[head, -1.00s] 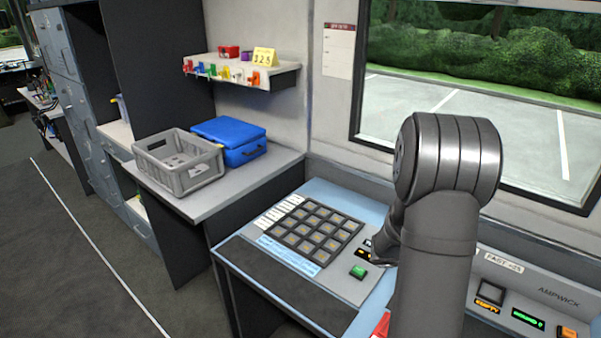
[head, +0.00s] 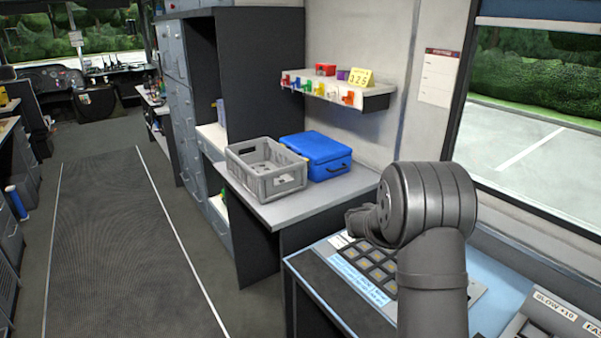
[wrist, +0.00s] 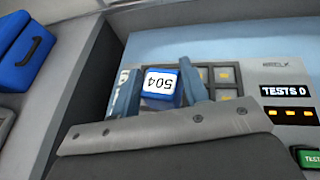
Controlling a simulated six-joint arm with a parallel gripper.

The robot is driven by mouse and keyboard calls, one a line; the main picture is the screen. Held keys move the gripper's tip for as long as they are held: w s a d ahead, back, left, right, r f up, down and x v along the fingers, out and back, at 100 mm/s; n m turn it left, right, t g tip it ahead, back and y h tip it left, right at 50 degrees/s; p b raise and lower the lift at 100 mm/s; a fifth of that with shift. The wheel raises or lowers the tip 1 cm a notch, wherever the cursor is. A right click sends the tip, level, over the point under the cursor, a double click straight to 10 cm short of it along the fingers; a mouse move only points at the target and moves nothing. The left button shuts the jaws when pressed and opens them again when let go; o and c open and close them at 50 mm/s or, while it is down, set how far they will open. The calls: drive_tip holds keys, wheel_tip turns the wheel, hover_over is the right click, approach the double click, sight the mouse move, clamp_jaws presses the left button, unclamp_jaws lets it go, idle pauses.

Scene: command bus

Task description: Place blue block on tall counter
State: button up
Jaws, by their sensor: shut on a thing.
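My gripper (wrist: 160,92) is shut on the blue block (wrist: 160,99) in the wrist view. The block has a white label reading 504, seen upside down, and sits between the two bluish fingers. It is seen above the blue console (wrist: 230,45) with its grid of square pads. In the head view my arm hides the gripper and block. A grey counter (head: 345,187) stands left of and beyond the console, higher than it; I cannot tell whether it is the tall counter.
A grey crate (head: 265,185) and a blue case (head: 318,158) stand on the grey counter, leaving bare strips at the front and right. A wall shelf (head: 340,92) with small colored items hangs above. The aisle floor (head: 120,240) at left is clear.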

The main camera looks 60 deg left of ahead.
drive_tip(key=s+a+r+n+g+y, duration=0.1)
drive_tip(key=s+a+r+n+y, duration=0.15)
drive_tip(key=a, duration=0.35)
drive_tip(key=s+a+r+n+y, duration=0.1)
drive_tip(key=s+a, duration=0.3)
drive_tip(key=a, duration=0.3)
drive_tip(key=n+g+y, duration=0.2)
drive_tip(key=n+y, duration=0.1)
hover_over(281, 215)
drive_tip(key=f, duration=0.4)
drive_tip(key=shift+w+d+f, duration=0.1)
drive_tip(key=shift+w+d, duration=0.05)
drive_tip(key=shift+w, duration=0.05)
drive_tip(key=shift+s+a+f, duration=0.2)
drive_tip(key=shift+a+f, duration=0.05)
drive_tip(key=shift+f, duration=1.95)
drive_tip(key=shift+f, duration=0.2)
drive_tip(key=o, duration=1.1)
drive_tip(key=shift+c, duration=0.2)
